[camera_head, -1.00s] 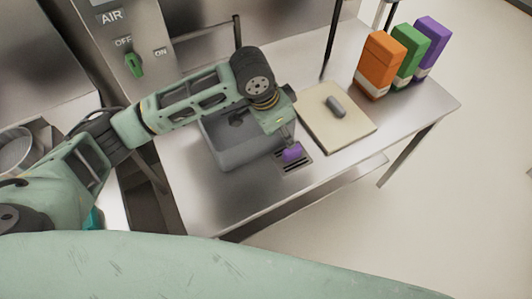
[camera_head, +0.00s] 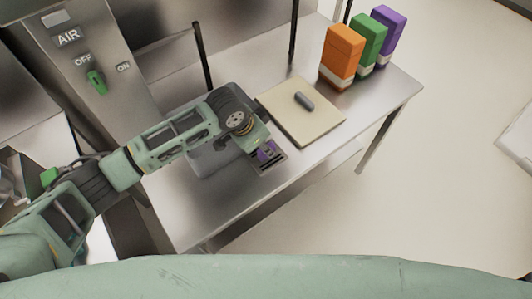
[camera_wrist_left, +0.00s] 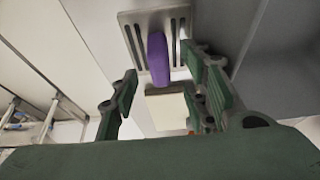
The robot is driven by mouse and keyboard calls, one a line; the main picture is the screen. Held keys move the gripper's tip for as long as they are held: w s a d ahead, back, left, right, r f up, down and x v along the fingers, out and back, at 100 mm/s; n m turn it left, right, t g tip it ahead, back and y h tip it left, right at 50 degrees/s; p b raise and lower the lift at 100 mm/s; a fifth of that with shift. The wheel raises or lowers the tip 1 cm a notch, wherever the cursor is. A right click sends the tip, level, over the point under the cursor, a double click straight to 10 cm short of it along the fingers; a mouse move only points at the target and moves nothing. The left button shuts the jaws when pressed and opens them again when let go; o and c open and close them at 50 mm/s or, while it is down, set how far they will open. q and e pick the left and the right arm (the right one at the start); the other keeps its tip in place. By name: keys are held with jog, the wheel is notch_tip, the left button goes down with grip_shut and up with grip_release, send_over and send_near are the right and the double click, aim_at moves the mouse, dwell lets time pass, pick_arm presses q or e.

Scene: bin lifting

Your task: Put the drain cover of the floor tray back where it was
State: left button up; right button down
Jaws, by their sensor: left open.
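The slotted metal drain cover (camera_head: 274,165) with a purple handle (camera_head: 266,151) lies on the steel table, just right of the grey bin. In the left wrist view the slotted plate (camera_wrist_left: 132,36) is at the top, and the purple handle (camera_wrist_left: 158,60) stands out from it. My left gripper (camera_wrist_left: 160,78) is open, with its green fingers on either side of the handle's line; I cannot tell whether they touch it. In the head view my left gripper (camera_head: 262,147) is over the cover and partly hides it. My right gripper is not in view.
The grey bin (camera_head: 205,165) is partly behind my arm. A cream board (camera_head: 285,115) with a dark grey piece (camera_head: 304,101) lies beside it. Orange (camera_head: 343,50), green (camera_head: 369,38) and purple (camera_head: 389,30) boxes stand behind. A pale flat thing (camera_head: 518,140) is cut off at the right edge.

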aim_at(262, 163)
pick_arm(q)
jog(key=shift+x, duration=1.6)
jog(key=shift+r, duration=0.1)
jog(key=shift+c, duration=0.2)
grip_shut()
jog(key=shift+w, duration=0.1)
